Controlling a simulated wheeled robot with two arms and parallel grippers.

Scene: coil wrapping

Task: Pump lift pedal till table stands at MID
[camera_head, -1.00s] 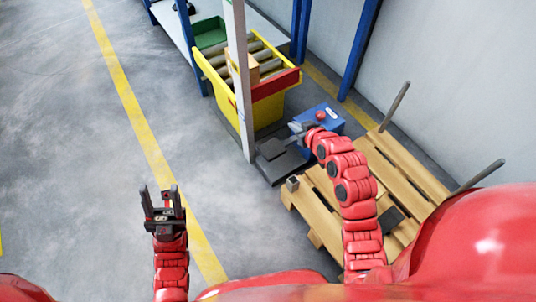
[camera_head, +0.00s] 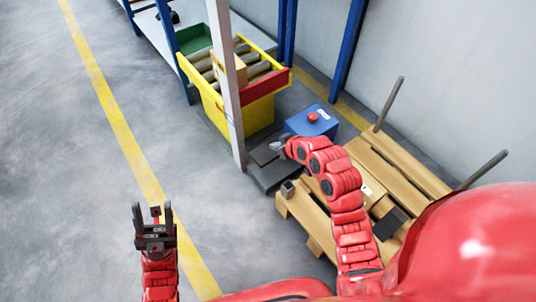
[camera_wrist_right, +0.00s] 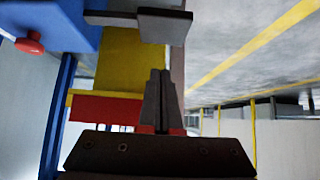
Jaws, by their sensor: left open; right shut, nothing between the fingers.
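The lift table is a yellow body (camera_head: 258,115) with grey rollers and a red end bar, beside a pale upright post. A blue box (camera_head: 312,123) with a red button stands next to it. A dark flat pedal pad (camera_wrist_right: 165,26) on a short bar shows at the top of the right wrist view. My right gripper (camera_head: 277,147) is shut and empty, above the dark plates beside the blue box. Its fingertips (camera_wrist_right: 160,74) appear close to the pad; contact cannot be told. My left gripper (camera_head: 153,212) is open and empty over the floor. No height mark is readable.
A wooden pallet (camera_head: 300,207) with upright grey bars lies under and beside my right arm. A carton (camera_head: 230,70) sits on the rollers. A blue-framed bench with a green bin (camera_head: 193,39) stands behind. The floor at left is clear, with a yellow line.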

